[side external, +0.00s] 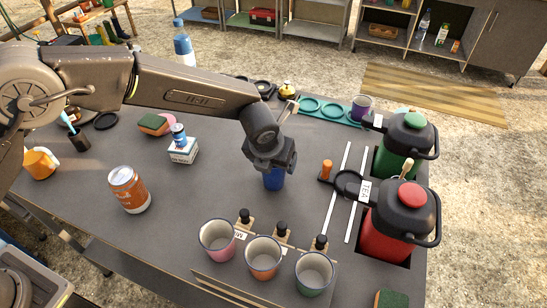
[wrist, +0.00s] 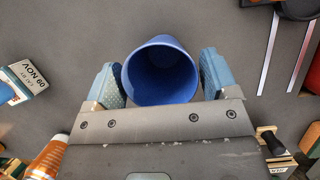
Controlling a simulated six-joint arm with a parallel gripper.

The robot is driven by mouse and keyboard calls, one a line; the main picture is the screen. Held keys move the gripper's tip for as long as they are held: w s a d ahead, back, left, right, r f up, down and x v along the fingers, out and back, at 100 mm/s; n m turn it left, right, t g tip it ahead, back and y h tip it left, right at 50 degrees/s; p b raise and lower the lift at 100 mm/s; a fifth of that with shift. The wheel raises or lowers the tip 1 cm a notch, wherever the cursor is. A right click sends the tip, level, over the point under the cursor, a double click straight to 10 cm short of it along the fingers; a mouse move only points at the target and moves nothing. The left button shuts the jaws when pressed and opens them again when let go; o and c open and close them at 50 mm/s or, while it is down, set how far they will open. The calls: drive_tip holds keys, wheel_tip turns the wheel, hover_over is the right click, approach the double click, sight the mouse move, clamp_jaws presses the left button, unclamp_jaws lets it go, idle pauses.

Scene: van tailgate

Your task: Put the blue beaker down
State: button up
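The blue beaker (wrist: 160,72) is upright between the two fingers of my gripper (wrist: 161,82), its open mouth towards the wrist camera. The pads meet or nearly meet its sides, and the beaker looks empty. In the side view the beaker (side external: 273,180) shows below my gripper (side external: 270,162), over the middle of the grey table (side external: 180,225). Its upper part is hidden by the gripper there. I cannot tell whether its base touches the table.
Pink, orange and green-based cups (side external: 263,258) stand in front. A red jug (side external: 398,225) and a green jug (side external: 403,140) stand right. White strips (side external: 340,185) lie between. A small white box (side external: 183,150) and an orange can (side external: 128,190) are left, with bare table between.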

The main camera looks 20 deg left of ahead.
drive_tip(key=shift+o, duration=1)
drive_tip(key=shift+r, duration=0.15)
drive_tip(key=v, duration=1.1)
drive_tip(key=s+a+r+n, duration=0.2)
drive_tip(key=a+r+n, duration=0.5)
drive_tip(key=a, duration=0.1)
drive_tip(key=s+a+r+n, duration=0.6)
drive_tip(key=s+a+n, duration=0.2)
drive_tip(key=a+n, duration=0.25)
drive_tip(key=s+a+f+n, duration=0.1)
drive_tip(key=s+a+n, duration=0.3)
drive_tip(key=s+n, duration=0.3)
drive_tip(key=s+a+f+n+t, duration=0.1)
drive_tip(key=s+a+n, duration=0.3)
drive_tip(key=s+n, duration=0.3)
drive_tip(key=n, duration=0.4)
drive_tip(key=shift+s+a, duration=0.3)
